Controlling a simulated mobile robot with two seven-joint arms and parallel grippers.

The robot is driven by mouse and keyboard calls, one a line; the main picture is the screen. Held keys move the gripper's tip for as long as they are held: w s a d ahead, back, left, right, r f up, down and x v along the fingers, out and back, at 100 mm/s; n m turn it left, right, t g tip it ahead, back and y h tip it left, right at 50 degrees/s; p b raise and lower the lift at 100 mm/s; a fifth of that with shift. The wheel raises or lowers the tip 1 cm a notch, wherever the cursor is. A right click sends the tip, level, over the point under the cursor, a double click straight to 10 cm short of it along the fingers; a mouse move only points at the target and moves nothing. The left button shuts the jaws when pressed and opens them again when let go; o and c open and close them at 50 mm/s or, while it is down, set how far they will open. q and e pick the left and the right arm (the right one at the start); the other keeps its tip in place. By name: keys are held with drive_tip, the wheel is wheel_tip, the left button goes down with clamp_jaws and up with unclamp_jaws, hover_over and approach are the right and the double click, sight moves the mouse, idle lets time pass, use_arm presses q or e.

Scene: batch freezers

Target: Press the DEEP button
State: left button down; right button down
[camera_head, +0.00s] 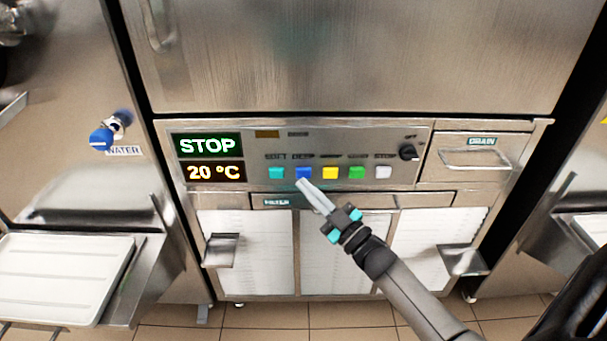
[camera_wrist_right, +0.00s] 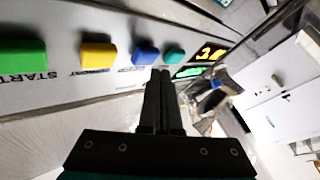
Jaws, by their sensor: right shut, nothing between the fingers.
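The freezer's control panel (camera_head: 270,145) faces me with a row of coloured buttons. The blue DEEP button (camera_head: 304,172) is second from the left, under its small label. It also shows in the right wrist view (camera_wrist_right: 145,56). My right gripper (camera_head: 303,184) is shut and empty, its fingertips just below the blue button in the head view. In the wrist view the fingertips (camera_wrist_right: 160,74) lie between the blue and teal buttons in the picture; I cannot tell whether they touch the panel. The display (camera_head: 208,146) reads STOP and 20 °C. My left gripper is not in view.
A black knob (camera_head: 407,152) and the DRAIN drawer (camera_head: 475,156) are further right. A white tray (camera_head: 128,246) stands at lower left.

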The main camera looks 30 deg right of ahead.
drive_tip(key=shift+w+d, duration=0.1)
drive_tip(key=shift+w, duration=0.05)
drive_tip(key=shift+w+d, duration=0.15)
drive_tip(key=shift+w, duration=0.05)
idle(0.3)
drive_tip(key=shift+w+d+b, duration=0.25)
drive_tip(key=shift+w+b, duration=0.05)
drive_tip(key=shift+w, duration=0.15)
idle(0.5)
idle(0.3)
drive_tip(key=shift+s+a+p, duration=0.5)
drive_tip(key=shift+s+p, duration=0.15)
drive_tip(key=shift+s, duration=0.15)
